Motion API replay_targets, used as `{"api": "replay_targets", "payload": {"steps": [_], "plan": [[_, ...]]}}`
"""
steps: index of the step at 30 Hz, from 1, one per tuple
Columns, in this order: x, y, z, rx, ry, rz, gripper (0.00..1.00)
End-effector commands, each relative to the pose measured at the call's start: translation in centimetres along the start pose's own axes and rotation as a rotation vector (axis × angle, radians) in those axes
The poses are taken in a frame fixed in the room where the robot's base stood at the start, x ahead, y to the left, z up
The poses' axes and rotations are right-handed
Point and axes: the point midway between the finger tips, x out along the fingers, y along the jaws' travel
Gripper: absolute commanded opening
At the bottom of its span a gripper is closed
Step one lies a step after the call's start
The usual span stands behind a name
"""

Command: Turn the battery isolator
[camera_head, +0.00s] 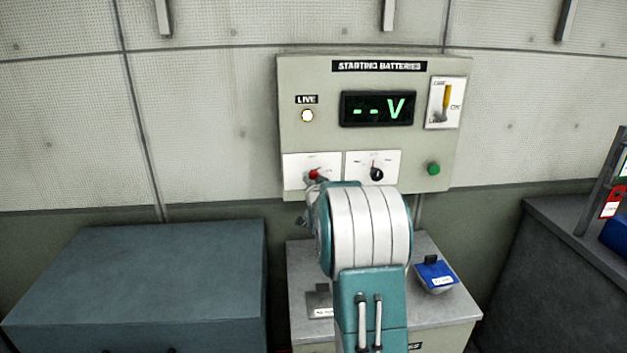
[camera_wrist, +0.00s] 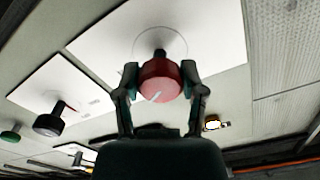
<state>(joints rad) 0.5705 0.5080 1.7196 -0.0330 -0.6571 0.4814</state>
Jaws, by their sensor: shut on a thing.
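The battery isolator is a red rotary knob (camera_head: 314,175) on a white plate at the lower left of the starting batteries panel (camera_head: 300,74). In the wrist view the red knob (camera_wrist: 160,80) shows a pale line on its face, slanting, and sits on a dark shaft. My gripper (camera_wrist: 160,78) is shut on it, one finger on each side. In the head view my arm hides most of the gripper and part of the knob's plate. The panel display (camera_head: 378,109) reads "-- V" in green. The LIVE lamp (camera_head: 307,116) is pale with an amber rim.
A black selector knob (camera_head: 377,173) sits on the plate to the right. A green button (camera_head: 433,169) and a yellow-handled switch (camera_head: 446,100) are farther right. Below stand a grey cabinet with a blue-topped object (camera_head: 436,275), and a blue-grey box (camera_head: 150,275) at left.

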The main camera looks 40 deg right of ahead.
Motion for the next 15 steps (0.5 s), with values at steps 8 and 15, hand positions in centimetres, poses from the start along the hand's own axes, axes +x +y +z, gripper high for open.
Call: {"api": "replay_targets", "payload": {"steps": [8,15], "plan": [[0.02,0.05,0.07,-0.261,-0.002,0.001,0.05],[0.02,0.03,0.06,-0.489,-0.002,0.000,0.05]]}}
